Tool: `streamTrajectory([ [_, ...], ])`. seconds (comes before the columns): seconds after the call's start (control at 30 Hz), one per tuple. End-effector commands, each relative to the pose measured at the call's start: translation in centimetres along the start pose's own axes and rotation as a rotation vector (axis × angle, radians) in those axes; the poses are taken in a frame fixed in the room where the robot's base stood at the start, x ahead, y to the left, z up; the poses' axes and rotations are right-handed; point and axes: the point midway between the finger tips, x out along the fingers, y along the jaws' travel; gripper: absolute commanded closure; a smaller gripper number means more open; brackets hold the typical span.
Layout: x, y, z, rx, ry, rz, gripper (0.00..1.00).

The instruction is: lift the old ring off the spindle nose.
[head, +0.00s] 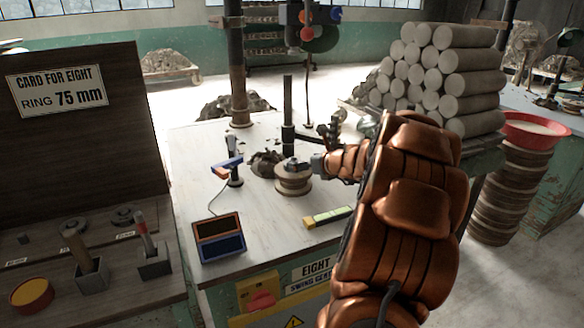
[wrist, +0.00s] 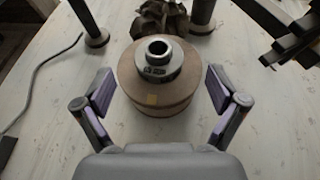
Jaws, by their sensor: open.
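The spindle nose (wrist: 158,47) is a short dark hollow stub in the wrist view. The old ring (wrist: 153,70) is a grey metal collar with dark markings, seated around the nose on a round brown drum (wrist: 128,75). In the head view the drum (head: 293,184) stands on the pale bench, and my arm partly covers the area above it; the ring is too small to make out clearly there. My gripper (wrist: 160,88) is open, its two purple-padded fingers apart on either side of the drum in the wrist view. Nothing is between the pads that I can see held.
A blue-orange handheld device (head: 227,168) stands left of the drum, with a cabled display box (head: 219,238) nearer. A dark clay lump (head: 264,164) and a post (head: 288,115) are behind. Stacked clay rolls (head: 440,70) rise at right.

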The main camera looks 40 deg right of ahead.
Motion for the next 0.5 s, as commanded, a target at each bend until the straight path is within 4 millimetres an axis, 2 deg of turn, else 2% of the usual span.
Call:
streamTrajectory([
  [0.3,3.2,0.3,-0.7,-0.004,0.002,0.002,0.04],
  [0.5,5.1,0.4,-0.4,-0.006,-0.001,0.004,0.04],
])
